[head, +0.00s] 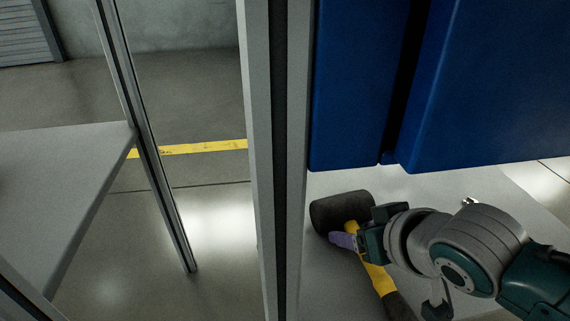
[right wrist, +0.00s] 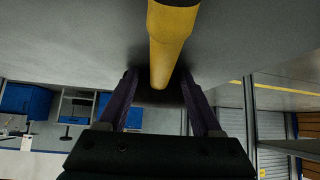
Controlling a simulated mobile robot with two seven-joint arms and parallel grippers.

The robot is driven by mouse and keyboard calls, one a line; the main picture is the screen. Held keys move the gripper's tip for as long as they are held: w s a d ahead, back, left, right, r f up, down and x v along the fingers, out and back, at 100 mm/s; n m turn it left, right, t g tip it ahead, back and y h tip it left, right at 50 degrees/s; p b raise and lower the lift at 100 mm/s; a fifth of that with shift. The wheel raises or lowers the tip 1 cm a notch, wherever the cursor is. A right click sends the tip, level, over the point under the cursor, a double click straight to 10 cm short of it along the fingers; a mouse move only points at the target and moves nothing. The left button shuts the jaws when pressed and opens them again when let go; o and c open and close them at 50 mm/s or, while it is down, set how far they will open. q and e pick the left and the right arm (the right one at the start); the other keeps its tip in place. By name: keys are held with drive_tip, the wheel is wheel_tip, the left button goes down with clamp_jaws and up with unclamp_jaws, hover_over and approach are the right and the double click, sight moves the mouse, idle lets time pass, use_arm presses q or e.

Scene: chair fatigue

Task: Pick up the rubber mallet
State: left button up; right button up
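The rubber mallet lies on a light grey surface (head: 335,290) in the head view, with a black cylindrical head (head: 338,211), a yellow handle (head: 378,277) and a dark grip end at the bottom. My right gripper (head: 347,240) is at the handle just below the head. One purple finger shows there; the other is hidden. In the right wrist view, the purple fingers (right wrist: 160,88) stand apart, with the yellow handle (right wrist: 170,40) between their tips and visible gaps at the sides. The dark head shows behind it. My left gripper is not in view.
Blue cabinet bins (head: 480,80) hang just above the surface at the right. A grey upright post (head: 258,150) stands left of the mallet. Another grey table (head: 60,180) is at the far left, with open floor between. A small metallic item (head: 470,201) lies behind my arm.

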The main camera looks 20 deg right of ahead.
clamp_jaws()
idle(0.3)
idle(1.0)
